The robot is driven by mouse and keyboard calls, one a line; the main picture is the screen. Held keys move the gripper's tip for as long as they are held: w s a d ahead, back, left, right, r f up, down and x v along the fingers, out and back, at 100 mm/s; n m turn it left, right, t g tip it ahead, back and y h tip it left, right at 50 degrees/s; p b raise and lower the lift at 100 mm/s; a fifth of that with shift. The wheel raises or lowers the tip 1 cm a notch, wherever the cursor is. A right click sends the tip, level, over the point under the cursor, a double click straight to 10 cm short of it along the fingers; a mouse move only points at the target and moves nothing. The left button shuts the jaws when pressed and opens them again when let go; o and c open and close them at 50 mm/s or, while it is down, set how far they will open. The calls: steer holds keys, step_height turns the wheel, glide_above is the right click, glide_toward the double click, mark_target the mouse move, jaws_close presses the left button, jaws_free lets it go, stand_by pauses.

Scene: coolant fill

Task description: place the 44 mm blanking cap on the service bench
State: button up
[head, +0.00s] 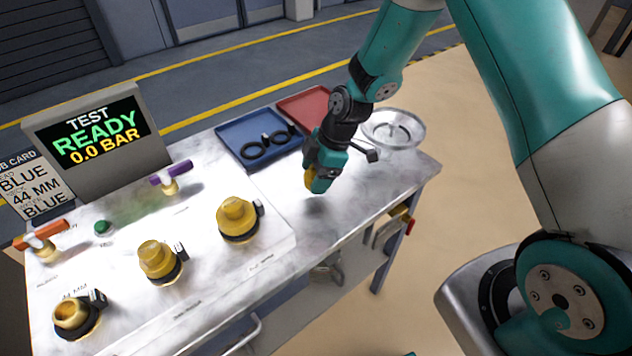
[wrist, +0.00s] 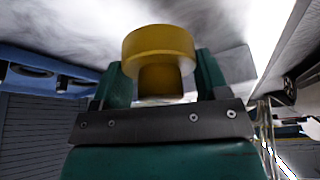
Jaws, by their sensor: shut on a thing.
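The yellow blanking cap (wrist: 158,45) is held between the two teal fingers of my gripper (wrist: 160,85) in the wrist view, with its wide round end outward. In the head view my gripper (head: 322,178) points down over the bare right part of the service bench (head: 350,205), and a yellow edge of the cap (head: 310,179) shows at its left side. The cap seems a little above the bench top; contact cannot be told. The front-left neck (head: 72,314), by a "44 MM" label, shows an open hollow top.
Two more yellow fittings (head: 157,260) (head: 236,214) stand on the raised panel left of my gripper. A blue tray (head: 236,131) with black rings, a red tray (head: 300,103) and a round clear dish (head: 393,128) lie behind. A screen (head: 100,135) reads "READY 0.0 BAR". The bench's front right is clear.

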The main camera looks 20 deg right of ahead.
steer(key=shift+f, duration=1.9)
steer(key=o, duration=0.9)
steer(key=shift+f, duration=0.1)
